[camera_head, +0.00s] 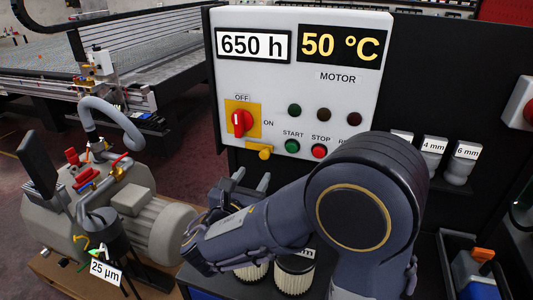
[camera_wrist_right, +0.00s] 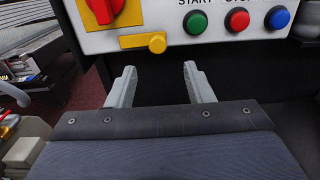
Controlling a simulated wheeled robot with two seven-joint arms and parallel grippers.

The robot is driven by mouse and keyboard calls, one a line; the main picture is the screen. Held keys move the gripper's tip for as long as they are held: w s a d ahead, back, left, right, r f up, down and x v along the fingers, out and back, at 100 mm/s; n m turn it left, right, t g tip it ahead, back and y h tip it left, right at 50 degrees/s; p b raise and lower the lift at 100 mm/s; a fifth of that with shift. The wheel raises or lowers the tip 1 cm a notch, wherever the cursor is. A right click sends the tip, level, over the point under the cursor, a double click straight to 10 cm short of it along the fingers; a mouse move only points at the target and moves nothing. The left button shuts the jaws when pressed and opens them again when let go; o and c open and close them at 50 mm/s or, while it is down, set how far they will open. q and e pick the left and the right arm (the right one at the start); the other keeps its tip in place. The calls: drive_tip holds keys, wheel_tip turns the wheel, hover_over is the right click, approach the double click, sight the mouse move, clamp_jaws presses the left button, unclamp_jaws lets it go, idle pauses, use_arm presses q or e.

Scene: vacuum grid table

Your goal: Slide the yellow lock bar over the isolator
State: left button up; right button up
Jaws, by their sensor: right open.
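The red isolator knob (camera_head: 242,122) sits on a yellow plate on the white control panel, upright below the OFF label. It also shows at the top of the right wrist view (camera_wrist_right: 104,10). The yellow lock bar (camera_head: 259,151) lies at the panel's lower edge, below and right of the isolator, apart from the knob. In the right wrist view the lock bar (camera_wrist_right: 143,41) ends in a round yellow knob. My right gripper (camera_head: 252,180) is open and empty just below the lock bar. Its two fingers (camera_wrist_right: 160,82) point up toward the panel, with nothing between them. My left gripper is out of view.
The green START button (camera_head: 292,146) and red STOP button (camera_head: 319,151) sit right of the lock bar. A grey pump (camera_head: 160,225) stands at the left. Pleated filters (camera_head: 294,275) stand below my right arm. Labelled fittings (camera_head: 430,152) sit on a shelf at the right.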

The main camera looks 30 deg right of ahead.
sight(264, 156)
drive_tip(key=x, duration=0.7)
drive_tip(key=shift+w+d+r+p, duration=0.1)
drive_tip(key=shift+w+r+p, duration=0.15)
drive_tip(key=shift+w+p, duration=0.05)
clamp_jaws()
